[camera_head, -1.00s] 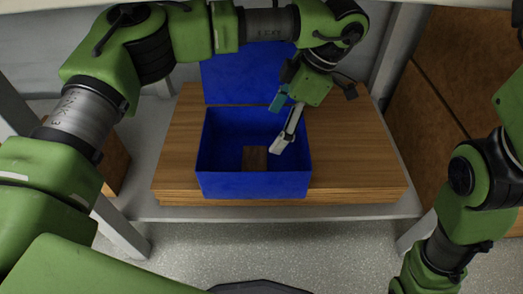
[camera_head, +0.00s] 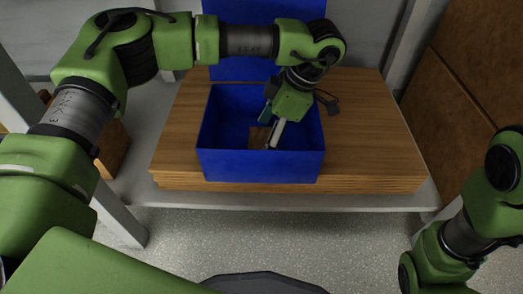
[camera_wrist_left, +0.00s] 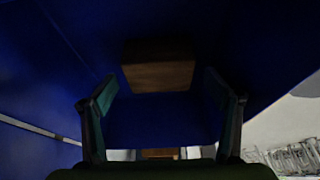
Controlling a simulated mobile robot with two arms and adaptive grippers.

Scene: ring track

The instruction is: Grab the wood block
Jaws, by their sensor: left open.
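The brown wood block (camera_head: 256,137) lies on the floor of the blue box (camera_head: 262,166), partly hidden by my gripper in the head view. My left gripper (camera_head: 268,135) reaches down into the box, open and tilted, with its fingers at and just right of the block. In the left wrist view the block (camera_wrist_left: 158,66) sits ahead of the two spread fingers (camera_wrist_left: 161,82), roughly centred between them. Nothing is between the fingers, and whether they touch the block cannot be told. My right gripper is out of view; only part of that arm shows.
The box's blue lid (camera_head: 232,68) stands up at the back. The box rests on a wooden board (camera_head: 375,140) on a grey shelf (camera_head: 355,201). Box walls surround my left gripper closely. The board is clear to the right.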

